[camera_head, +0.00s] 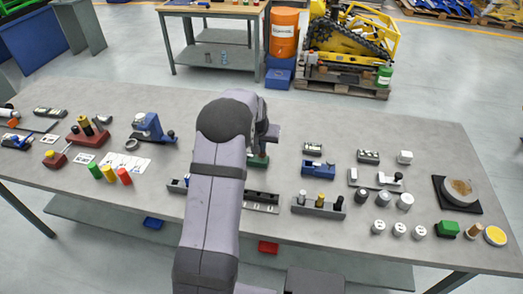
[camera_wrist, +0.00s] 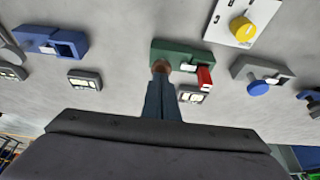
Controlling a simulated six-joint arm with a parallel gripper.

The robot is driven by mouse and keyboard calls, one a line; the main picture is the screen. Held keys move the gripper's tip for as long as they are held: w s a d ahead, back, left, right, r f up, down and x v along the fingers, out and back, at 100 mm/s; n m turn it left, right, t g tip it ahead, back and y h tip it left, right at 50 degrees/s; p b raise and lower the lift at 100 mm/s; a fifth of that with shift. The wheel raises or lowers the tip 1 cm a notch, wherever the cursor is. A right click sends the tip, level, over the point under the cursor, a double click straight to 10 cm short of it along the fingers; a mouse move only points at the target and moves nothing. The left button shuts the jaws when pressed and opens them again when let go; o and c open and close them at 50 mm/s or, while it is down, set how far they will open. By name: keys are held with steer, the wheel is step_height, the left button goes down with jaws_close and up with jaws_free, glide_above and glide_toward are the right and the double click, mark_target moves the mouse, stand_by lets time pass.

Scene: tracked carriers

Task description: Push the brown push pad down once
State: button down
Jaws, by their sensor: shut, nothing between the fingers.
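The brown push pad (camera_wrist: 161,66) sits at the left end of a green block (camera_wrist: 184,53) in the wrist view. The block also carries a red part (camera_wrist: 205,78) on its right. In the head view only a bit of the green block (camera_head: 258,161) shows beside my arm; the pad is hidden there. My gripper (camera_wrist: 161,84) is shut and empty, with its fingertips right at the pad in the wrist view. I cannot tell whether they touch it or hover just above. The fingers partly cover the pad, so how far down it sits is unclear.
Close to the green block are a small label box (camera_wrist: 192,96), a grey block with a blue knob (camera_wrist: 258,88), a white plate with a yellow knob (camera_wrist: 242,29) and a blue block (camera_wrist: 52,42). Many other fixtures stand along the grey table (camera_head: 400,135); its far strip is clear.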

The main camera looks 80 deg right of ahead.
steer(key=shift+r+p, duration=1.3)
steer(key=shift+r, duration=0.65)
